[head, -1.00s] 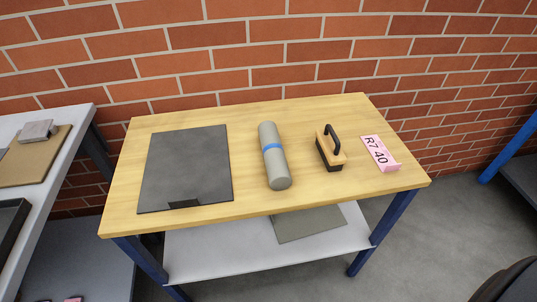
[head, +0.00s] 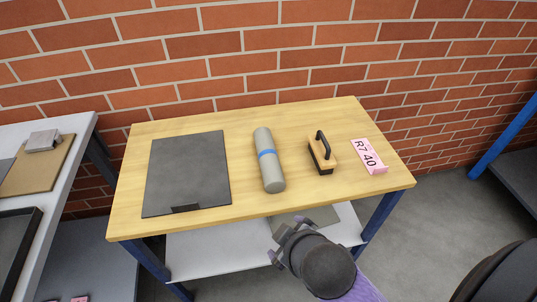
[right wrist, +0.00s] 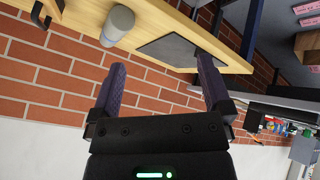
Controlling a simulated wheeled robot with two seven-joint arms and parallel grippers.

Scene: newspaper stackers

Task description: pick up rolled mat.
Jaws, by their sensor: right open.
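The rolled mat (head: 269,160) is a grey cylinder with a blue band. It lies on the wooden tabletop between a dark flat mat and a block with a handle. In the right wrist view its round end (right wrist: 121,18) shows at the table edge. My right gripper (head: 283,239) is in front of the table's front edge, below and apart from the rolled mat. In the right wrist view my right gripper's fingers (right wrist: 160,80) are spread with nothing between them. My left gripper is not in view.
The table (head: 240,210) has a dark flat mat (head: 188,172) on the left, a handled block (head: 322,155) and a pink "R7 40" sign (head: 369,157) on the right. A lower shelf (head: 205,258) sits beneath. A grey side table (head: 75,130) stands left. A brick wall (head: 230,60) is behind.

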